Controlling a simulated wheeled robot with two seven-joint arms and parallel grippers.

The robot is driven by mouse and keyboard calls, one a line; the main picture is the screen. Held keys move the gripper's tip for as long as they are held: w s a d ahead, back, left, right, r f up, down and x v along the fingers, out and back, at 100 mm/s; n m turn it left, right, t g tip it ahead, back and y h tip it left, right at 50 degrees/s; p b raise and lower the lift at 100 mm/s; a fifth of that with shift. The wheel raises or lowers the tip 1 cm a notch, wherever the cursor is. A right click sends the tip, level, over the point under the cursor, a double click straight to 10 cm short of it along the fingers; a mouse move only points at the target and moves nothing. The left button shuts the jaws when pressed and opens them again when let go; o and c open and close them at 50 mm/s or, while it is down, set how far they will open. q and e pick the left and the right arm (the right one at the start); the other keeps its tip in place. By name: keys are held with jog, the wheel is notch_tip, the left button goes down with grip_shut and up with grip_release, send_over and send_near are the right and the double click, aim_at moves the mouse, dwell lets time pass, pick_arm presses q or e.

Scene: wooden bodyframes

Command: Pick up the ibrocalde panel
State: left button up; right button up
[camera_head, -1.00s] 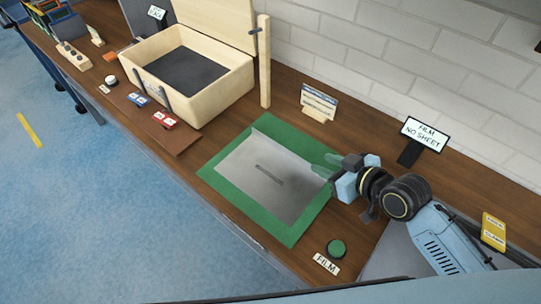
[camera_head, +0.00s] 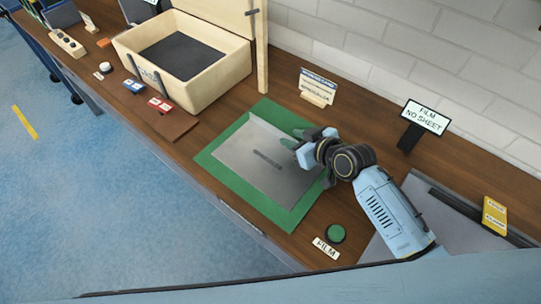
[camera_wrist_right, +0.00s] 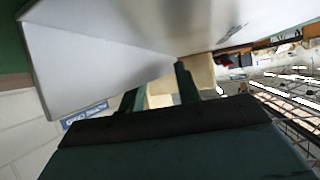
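A thin grey panel (camera_head: 255,165) with a dark marking in its middle lies on a green mat (camera_head: 222,177) on the wooden bench; I cannot read the marking. My right gripper (camera_head: 293,139) is over the panel's upper right part, reaching in from the right. In the right wrist view, its two green fingers (camera_wrist_right: 158,85) are apart, with a gap between them. A large pale grey surface (camera_wrist_right: 100,55), apparently the panel, fills the upper part close to the fingertips. I cannot tell whether they touch it. My left gripper is not in view.
An open wooden box (camera_head: 200,90) with a dark inside stands to the left, with a wooden post (camera_head: 262,45) beside it. A small sign stand (camera_head: 317,88) and a "FILM NO SHEET" sign (camera_head: 425,116) stand behind. A green button (camera_head: 336,233) sits near the front edge.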

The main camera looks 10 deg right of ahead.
grip_shut()
jog(key=shift+r, duration=0.15)
dwell(0.4)
